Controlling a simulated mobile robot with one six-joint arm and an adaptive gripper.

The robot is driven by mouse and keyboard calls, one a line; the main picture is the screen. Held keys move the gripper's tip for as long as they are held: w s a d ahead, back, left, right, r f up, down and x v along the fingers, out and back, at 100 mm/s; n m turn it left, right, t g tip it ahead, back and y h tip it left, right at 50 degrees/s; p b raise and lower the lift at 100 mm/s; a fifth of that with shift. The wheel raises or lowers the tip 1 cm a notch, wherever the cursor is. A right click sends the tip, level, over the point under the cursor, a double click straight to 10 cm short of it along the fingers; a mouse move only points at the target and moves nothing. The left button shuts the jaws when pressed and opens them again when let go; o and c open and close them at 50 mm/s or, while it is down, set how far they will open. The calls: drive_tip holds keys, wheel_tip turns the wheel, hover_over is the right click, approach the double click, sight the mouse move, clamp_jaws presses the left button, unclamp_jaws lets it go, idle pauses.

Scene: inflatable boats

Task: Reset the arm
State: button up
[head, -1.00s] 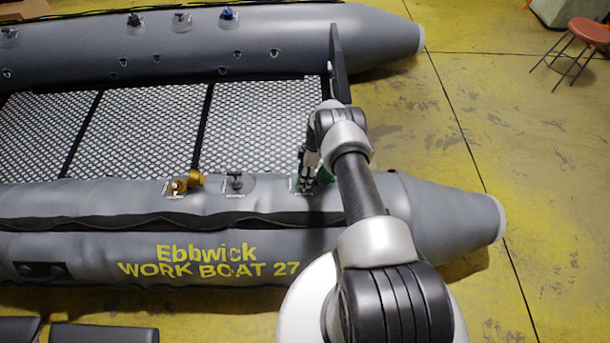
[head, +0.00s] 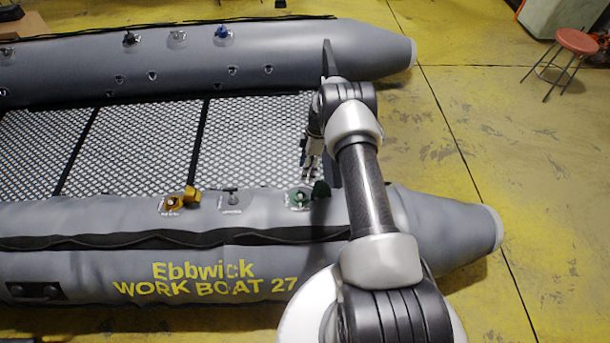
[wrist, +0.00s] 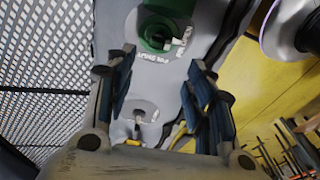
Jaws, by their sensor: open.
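My gripper (head: 312,168) hangs at the end of my arm, above the near tube of the grey boat (head: 90,232) by its floor edge. In the wrist view my gripper (wrist: 161,62) has its two fingers spread apart with nothing between them. A green valve (head: 299,199) with a green cap (head: 321,189) beside it sits on the tube just below the gripper. The green valve also shows beyond the fingertips in the wrist view (wrist: 158,30), apart from them.
An orange valve (head: 173,205) and a grey valve (head: 232,198) sit further left on the near tube. A red stool (head: 577,41) stands on the yellow floor, which is mostly clear at right.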

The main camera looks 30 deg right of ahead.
drive_tip(key=shift+r, duration=0.2)
idle(0.4)
drive_tip(key=a+r+m+t+h, duration=0.1)
drive_tip(key=a+r+m, duration=0.15)
drive_tip(key=r, duration=1.15)
drive_tip(key=a+r+m+t, duration=0.1)
drive_tip(key=a+r+m, duration=0.15)
drive_tip(key=r, duration=1.05)
drive_tip(key=s+a+r+m+h, duration=0.1)
drive_tip(key=s+a+r, duration=0.15)
drive_tip(key=r, duration=0.25)
drive_tip(key=s+a+r, duration=0.1)
drive_tip(key=s+r, duration=0.2)
drive_tip(key=r, duration=0.2)
drive_tip(key=s+a+r+m+t, duration=0.1)
drive_tip(key=s+a+r+m, duration=0.1)
drive_tip(key=s+r, duration=0.35)
drive_tip(key=s+a+r+m+t, duration=0.1)
drive_tip(key=s+a+r+m, duration=0.15)
drive_tip(key=s, duration=0.55)
drive_tip(key=s+a+m+t+h, duration=0.1)
drive_tip(key=s+a+m, duration=0.1)
drive_tip(key=s, duration=1.1)
drive_tip(key=shift+s+m+t, duration=0.25)
drive_tip(key=shift+m+t, duration=0.15)
drive_tip(key=shift+m, duration=0.05)
